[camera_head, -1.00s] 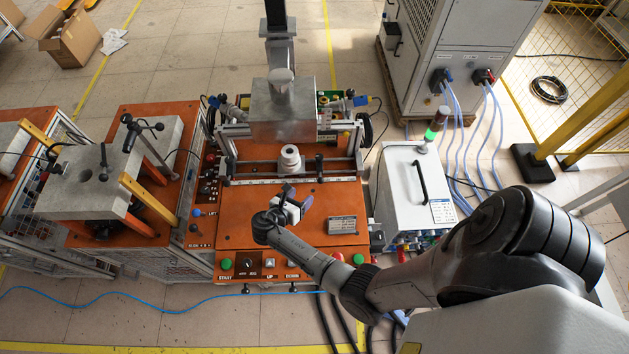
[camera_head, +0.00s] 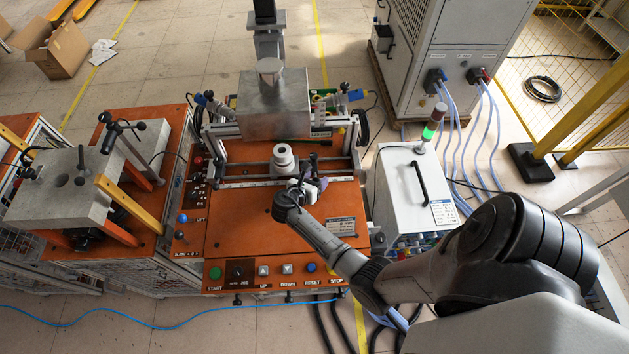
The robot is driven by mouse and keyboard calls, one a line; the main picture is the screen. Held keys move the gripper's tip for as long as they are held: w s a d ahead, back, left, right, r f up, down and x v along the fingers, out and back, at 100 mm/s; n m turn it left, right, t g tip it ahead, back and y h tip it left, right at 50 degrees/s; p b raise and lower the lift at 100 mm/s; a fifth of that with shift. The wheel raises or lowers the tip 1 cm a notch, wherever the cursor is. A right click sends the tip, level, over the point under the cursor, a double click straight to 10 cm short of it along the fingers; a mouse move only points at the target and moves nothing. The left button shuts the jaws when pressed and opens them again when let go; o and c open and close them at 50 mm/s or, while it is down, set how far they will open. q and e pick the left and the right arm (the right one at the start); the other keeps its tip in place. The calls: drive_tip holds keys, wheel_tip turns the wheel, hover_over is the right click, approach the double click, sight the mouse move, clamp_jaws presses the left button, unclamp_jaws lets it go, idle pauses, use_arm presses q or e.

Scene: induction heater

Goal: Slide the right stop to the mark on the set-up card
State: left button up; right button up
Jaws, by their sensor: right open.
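The right stop (camera_head: 312,165) is a small dark block on the cross rail (camera_head: 240,183) of the orange machine, right of a pale round workpiece (camera_head: 284,160). My right gripper (camera_head: 313,184) is open at the front of the rail, just below the right stop in the picture. It partly covers the stop and the rail, and I cannot tell whether its fingers touch the stop. A grey printed plate (camera_head: 341,225) lies on the orange top to the right; its text is too small to read, and I cannot tell if it is the set-up card. My left gripper is not in view.
A metal block (camera_head: 273,105) hangs behind the workpiece. Buttons line the front panel (camera_head: 262,270). A white cabinet (camera_head: 400,190) with a signal light stands close on the right. The orange top in front of the rail is mostly clear.

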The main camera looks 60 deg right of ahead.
drive_tip(key=shift+c, duration=0.3)
clamp_jaws()
idle(0.3)
